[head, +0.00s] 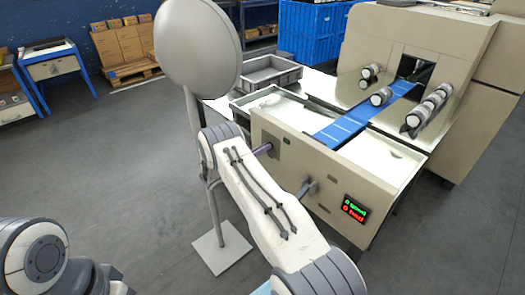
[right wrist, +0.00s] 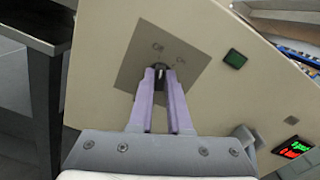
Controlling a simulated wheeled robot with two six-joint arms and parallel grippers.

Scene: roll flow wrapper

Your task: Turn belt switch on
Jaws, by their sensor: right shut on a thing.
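The belt switch (right wrist: 159,70) is a small dark knob with a pale pointer mark, on a grey square plate (right wrist: 135,75) on the machine's beige front panel. Two small labels, hard to read, sit above and to the right of the knob. My right gripper (right wrist: 160,76) has its purple fingers shut on the knob, one on each side. In the head view my right gripper (head: 264,149) reaches the panel's left part, and the knob is hidden there. My left gripper is out of view; only part of my left arm shows at the bottom left.
A grey knob (head: 307,187) and a display (head: 354,208) with green and red text are further right. The blue belt (head: 355,124) runs into the machine. A grey disc on a stand (head: 198,45) is left.

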